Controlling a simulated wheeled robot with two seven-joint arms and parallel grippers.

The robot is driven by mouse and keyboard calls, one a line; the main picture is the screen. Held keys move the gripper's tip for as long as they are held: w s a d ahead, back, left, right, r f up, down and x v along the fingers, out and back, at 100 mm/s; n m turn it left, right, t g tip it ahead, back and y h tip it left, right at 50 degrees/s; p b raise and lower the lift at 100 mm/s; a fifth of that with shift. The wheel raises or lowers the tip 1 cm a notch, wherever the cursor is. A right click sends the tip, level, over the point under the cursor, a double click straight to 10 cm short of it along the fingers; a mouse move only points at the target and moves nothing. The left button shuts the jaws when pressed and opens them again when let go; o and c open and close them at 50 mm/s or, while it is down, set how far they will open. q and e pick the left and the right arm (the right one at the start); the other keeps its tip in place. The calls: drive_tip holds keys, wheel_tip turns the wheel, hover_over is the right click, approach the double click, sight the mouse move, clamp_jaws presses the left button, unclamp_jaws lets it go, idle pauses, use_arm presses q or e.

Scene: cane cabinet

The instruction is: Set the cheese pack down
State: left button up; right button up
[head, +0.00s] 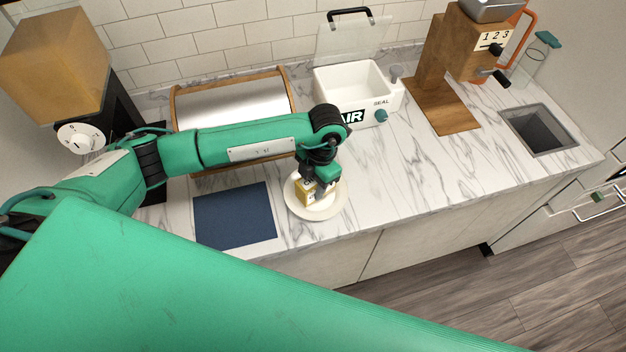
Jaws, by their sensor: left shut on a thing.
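The cheese pack (304,194) is a small yellow block with a pale label. It is at the white round plate (327,211), within the plate's outline; I cannot tell if it touches the plate. My left gripper (317,192) points down over the plate and is shut on the cheese pack, hiding part of it. My right gripper is not in view.
A dark blue mat (234,216) lies left of the plate. Behind stand a metal bread box (232,101) with wooden ends and a white open bin (350,85). A wooden dispenser (438,80) and a sink (541,130) are at right. Counter right of the plate is clear.

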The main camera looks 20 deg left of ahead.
use_arm(q)
drive_tip(key=shift+f+b, duration=0.35)
drive_tip(key=shift+b, duration=0.1)
drive_tip(key=o, duration=1.2)
drive_tip(key=shift+r, duration=0.1)
drive_tip(key=shift+o, duration=0.2)
